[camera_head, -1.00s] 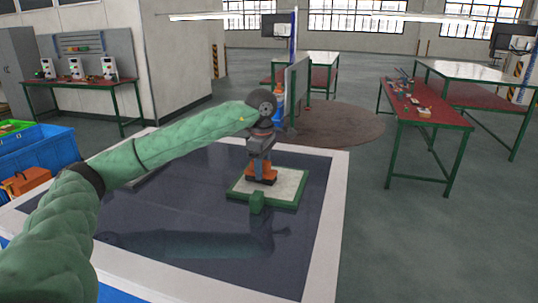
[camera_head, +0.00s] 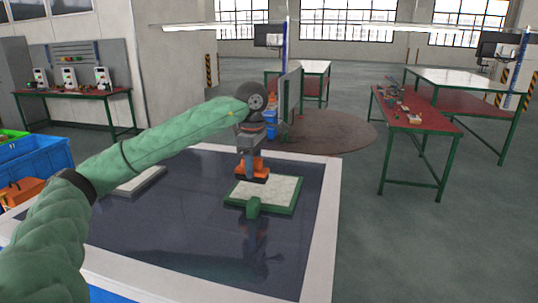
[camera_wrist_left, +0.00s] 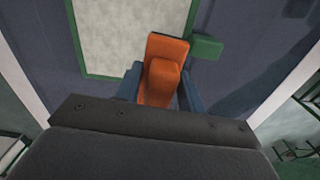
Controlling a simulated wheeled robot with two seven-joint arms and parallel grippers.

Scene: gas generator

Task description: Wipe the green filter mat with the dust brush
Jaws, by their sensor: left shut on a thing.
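The filter mat (camera_head: 283,190), a pale panel in a green frame with a green tab on its near side, lies flat on the dark tabletop. My left gripper (camera_head: 250,153) is shut on the orange dust brush (camera_head: 252,170) and holds it at the mat's far left edge. In the wrist view the brush (camera_wrist_left: 163,72) sits between the blue-grey fingers (camera_wrist_left: 160,88) and overlaps a corner of the mat (camera_wrist_left: 120,35). I cannot tell whether the brush touches mat or table. My right gripper is not in view.
The table has a broad white rim (camera_head: 325,220). A second pale panel (camera_head: 142,182) lies left of the mat, partly behind my left arm. A blue crate (camera_head: 35,160) with orange items stands at the left. The tabletop right of the mat is clear.

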